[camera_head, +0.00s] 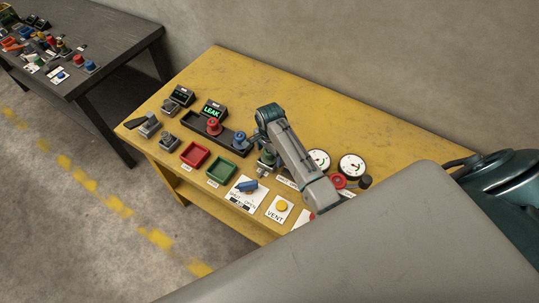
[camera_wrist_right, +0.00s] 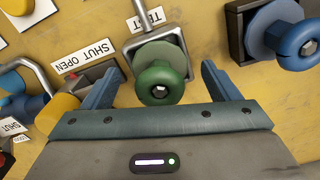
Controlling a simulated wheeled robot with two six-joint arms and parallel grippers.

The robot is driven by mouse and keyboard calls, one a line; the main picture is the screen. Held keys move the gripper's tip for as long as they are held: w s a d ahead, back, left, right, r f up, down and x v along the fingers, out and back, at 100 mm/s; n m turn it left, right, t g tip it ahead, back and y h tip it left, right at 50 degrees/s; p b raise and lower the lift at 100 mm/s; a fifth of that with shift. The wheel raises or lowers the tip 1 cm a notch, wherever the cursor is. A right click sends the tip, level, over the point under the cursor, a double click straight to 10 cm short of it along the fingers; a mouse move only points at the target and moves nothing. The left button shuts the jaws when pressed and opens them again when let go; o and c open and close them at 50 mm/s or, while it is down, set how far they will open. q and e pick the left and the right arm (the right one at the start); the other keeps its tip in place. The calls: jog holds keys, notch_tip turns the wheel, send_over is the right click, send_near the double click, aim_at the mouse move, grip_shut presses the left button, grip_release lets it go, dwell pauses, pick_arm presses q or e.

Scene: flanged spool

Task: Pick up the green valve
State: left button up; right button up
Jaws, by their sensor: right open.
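The green valve (camera_wrist_right: 160,82) is a round, flanged knob with a pale bolt at its centre. In the right wrist view it sits at a square metal bracket (camera_wrist_right: 180,36) beside a TEST label. In the head view, the green valve (camera_head: 267,158) is partly hidden by my right arm. My right gripper (camera_wrist_right: 160,88) is open, with one blue finger on each side of the valve. Both fingers look apart from it; the exact depth between them is hard to tell. My left gripper is not in view.
A blue valve (camera_wrist_right: 297,45) stands in a dark rack at the right of the wrist view. A red valve (camera_head: 214,127) is in the same rack. Red (camera_head: 195,155) and green (camera_head: 220,171) trays, a blue handle (camera_head: 247,186) and gauges (camera_head: 351,165) crowd the yellow bench (camera_head: 222,72). Its back is clear.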

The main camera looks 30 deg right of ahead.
jog(key=shift+f, duration=0.15)
jog(key=c, duration=1.1)
jog(key=shift+c, duration=1.2)
jog(key=shift+w, duration=0.1)
